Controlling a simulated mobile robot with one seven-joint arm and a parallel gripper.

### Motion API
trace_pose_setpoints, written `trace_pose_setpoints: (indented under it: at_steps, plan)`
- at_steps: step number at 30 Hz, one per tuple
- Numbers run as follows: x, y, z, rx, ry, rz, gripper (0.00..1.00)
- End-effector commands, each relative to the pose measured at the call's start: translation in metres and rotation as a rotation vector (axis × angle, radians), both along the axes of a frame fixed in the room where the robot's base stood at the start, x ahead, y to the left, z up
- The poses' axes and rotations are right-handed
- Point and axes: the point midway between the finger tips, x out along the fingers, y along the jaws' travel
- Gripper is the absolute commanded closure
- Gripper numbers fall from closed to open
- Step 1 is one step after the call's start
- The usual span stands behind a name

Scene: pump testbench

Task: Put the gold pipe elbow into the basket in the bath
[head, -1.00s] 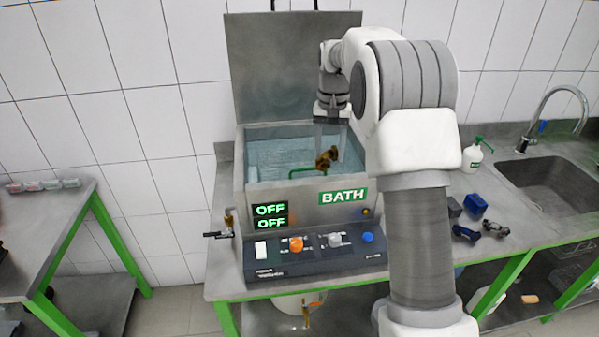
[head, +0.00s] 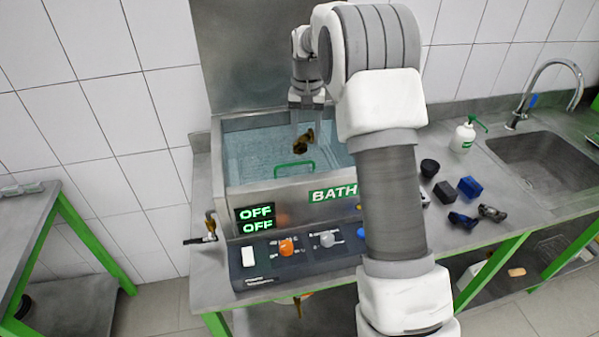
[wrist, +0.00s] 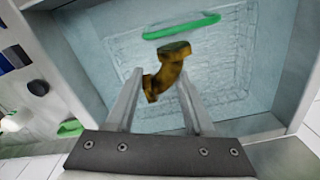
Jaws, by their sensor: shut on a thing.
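The gold pipe elbow (head: 304,142) is held by my gripper (head: 309,126) above the open bath (head: 335,195). In the wrist view the elbow (wrist: 168,72) sits at the fingertips of my gripper (wrist: 160,82), which is shut on it. The basket's pale mesh (wrist: 225,65) lies in the bath below the elbow. Its green handle (head: 294,170) shows near the front of the bath in the head view, and the handle also shows in the wrist view (wrist: 181,26). The elbow is apart from the basket; the exact height is hard to tell.
The bath's lid (head: 240,60) stands open at the back. A control panel (head: 300,252) with knobs is in front. Blue and dark parts (head: 470,187), a soap bottle (head: 464,134) and the sink (head: 545,160) are to the right. My arm hides the bath's right side.

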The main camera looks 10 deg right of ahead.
Motion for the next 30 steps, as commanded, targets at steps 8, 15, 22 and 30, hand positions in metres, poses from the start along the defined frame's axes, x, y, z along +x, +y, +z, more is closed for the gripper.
trace_pose_setpoints:
  at_steps: [8, 15, 22, 30]
  plan:
    - [-0.001, 0.0, -0.07, 0.0, 0.004, 0.0, 1.0]
    - [0.0, 0.0, -0.093, 0.0, 0.0, 0.0, 1.0]
    - [-0.001, 0.0, -0.123, 0.0, 0.003, 0.0, 1.0]
    - [0.0, 0.0, -0.137, 0.0, 0.0, 0.0, 1.0]
